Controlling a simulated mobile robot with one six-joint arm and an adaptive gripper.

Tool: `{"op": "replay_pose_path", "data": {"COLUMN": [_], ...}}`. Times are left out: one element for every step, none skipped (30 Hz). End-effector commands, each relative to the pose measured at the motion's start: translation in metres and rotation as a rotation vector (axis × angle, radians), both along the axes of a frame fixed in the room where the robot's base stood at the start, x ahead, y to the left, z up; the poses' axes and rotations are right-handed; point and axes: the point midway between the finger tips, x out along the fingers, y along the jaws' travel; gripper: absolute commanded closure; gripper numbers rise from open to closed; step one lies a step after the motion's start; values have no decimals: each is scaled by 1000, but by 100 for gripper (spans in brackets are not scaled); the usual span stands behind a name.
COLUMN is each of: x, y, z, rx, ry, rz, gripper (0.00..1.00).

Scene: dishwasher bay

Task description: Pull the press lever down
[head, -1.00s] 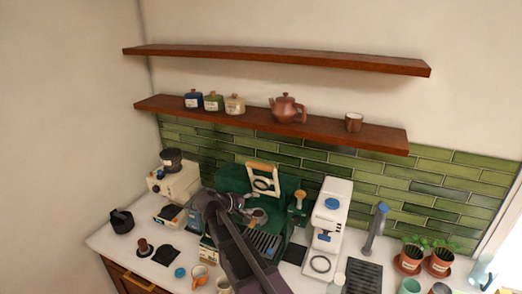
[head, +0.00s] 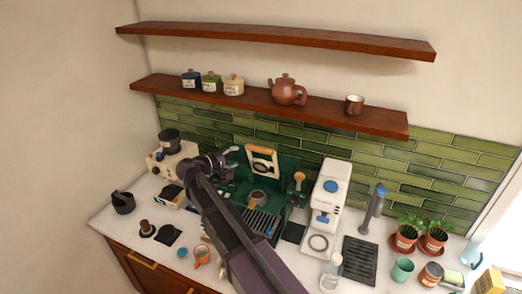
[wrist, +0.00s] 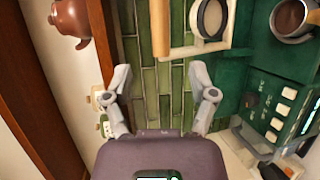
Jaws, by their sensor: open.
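The press lever (head: 263,160) is a cream frame with a wooden crossbar handle, standing raised at the back of the dark green press machine (head: 287,190). A ring sits inside the frame. In the wrist view the wooden handle (wrist: 160,28) and the green machine (wrist: 268,95) show at the upper middle and right. My gripper (head: 231,158) is open and empty, just left of the lever in the head view. In the wrist view my fingers (wrist: 160,72) are spread, with the handle beyond them and apart from them.
A metal cup with brown contents (wrist: 292,16) sits at the machine. A white machine (head: 330,190) stands to the right and a cream grinder (head: 172,163) to the left. The shelf above carries a teapot (head: 288,92). Green tiles (wrist: 150,85) lie behind.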

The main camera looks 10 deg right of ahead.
Motion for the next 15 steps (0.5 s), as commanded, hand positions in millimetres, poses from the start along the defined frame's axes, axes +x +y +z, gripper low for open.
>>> {"op": "replay_pose_path", "data": {"x": [2,4,6,7,9,12,14,16,19,22,24,27,30,33,36], "y": [-3,-5,-8,-11,-14,-18,-21,-24,-29,-33,-37,-42,-46,-49,-55], "z": [-2,-2,-3,-4,-5,-6,-7,-8,-9,-10,-11,-12,-13,-14,-16], "rx": [0,0,0,0,1,1,1,1,1,1,1,1,1,2,1], "ry": [0,0,0,0,0,0,0,0,0,0,0,0,0,-1,-1], "rz": [-1,-1,-1,-1,-2,-3,-3,-2,-2,-3,-3,-3,-3,-2,-3], "gripper": [27,27,27,27,27,27,27,27,27,27,27,27,27,27,27]}}
